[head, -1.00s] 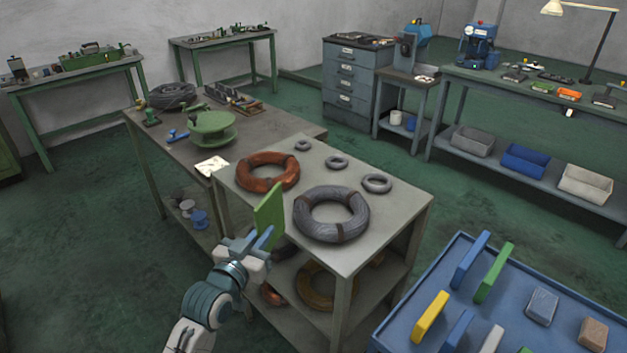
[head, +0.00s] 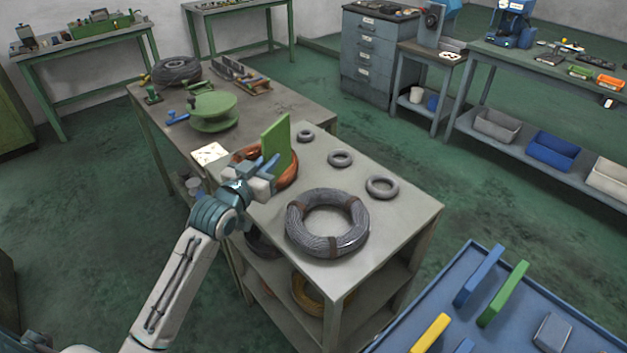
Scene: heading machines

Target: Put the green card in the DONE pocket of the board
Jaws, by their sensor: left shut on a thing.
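The green card (head: 277,143) is a flat green plate held upright in my left gripper (head: 264,172). The gripper is shut on its lower part, and the card stands in front of the copper coil (head: 288,176) in the picture. I cannot tell how high above the table it is. Another green upright piece (head: 503,294) stands in the blue tray at the lower right. I cannot make out the board or its DONE pocket. My right gripper is not in view.
A table with wire coils (head: 399,213) is ahead, with a large grey coil (head: 327,223) and several small rings on it. A blue tray (head: 455,263) with colored pieces stands at the lower right. A green spool (head: 214,112) is on the table behind. Green floor is open at left.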

